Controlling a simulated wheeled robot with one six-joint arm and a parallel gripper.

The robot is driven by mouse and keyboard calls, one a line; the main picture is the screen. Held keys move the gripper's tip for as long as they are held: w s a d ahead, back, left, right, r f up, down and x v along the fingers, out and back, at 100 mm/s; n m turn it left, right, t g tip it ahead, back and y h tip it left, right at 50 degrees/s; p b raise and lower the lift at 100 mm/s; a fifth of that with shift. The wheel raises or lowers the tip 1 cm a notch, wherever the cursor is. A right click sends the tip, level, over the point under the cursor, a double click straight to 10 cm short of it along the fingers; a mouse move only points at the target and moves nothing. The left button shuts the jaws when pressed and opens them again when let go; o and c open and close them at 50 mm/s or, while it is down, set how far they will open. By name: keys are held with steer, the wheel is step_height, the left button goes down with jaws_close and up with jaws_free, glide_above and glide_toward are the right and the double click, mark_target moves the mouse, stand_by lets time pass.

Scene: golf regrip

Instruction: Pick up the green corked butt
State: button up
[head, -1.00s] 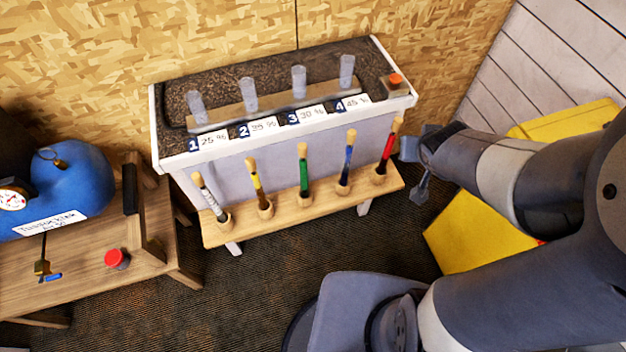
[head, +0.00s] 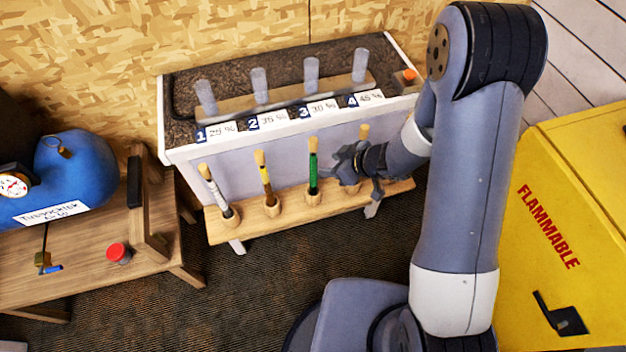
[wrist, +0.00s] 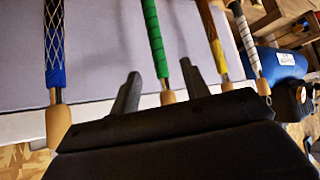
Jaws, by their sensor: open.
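The green butt (head: 313,172) with a tan cork on top stands upright in the wooden rack (head: 237,231), third from the left. My gripper (head: 352,170) is open and empty just right of it in the head view, in front of the blue butt. In the wrist view the green butt (wrist: 154,40) passes between the two spread fingers of my gripper (wrist: 159,72), with its cork (wrist: 167,98) near the palm edge. I cannot tell how deep it is between them; no contact shows.
The white butt (head: 214,190) and yellow butt (head: 265,178) stand to the left. The blue butt's cork (head: 364,131) shows above my gripper. The numbered bin (head: 235,160) stands behind. A yellow cabinet (head: 570,190) is right, a wooden bench (head: 90,275) left.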

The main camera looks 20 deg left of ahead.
mark_target(316, 162)
steer(key=shift+w+r+p+x, duration=0.1)
steer(key=shift+r+p+x, duration=0.1)
steer(key=shift+x, duration=1.65)
steer(key=shift+w+r+p+x, duration=0.1)
steer(key=shift+p+x, duration=0.05)
steer(key=shift+x, duration=1.65)
steer(key=shift+a, duration=0.2)
steer(key=shift+c, duration=0.3)
jaws_close()
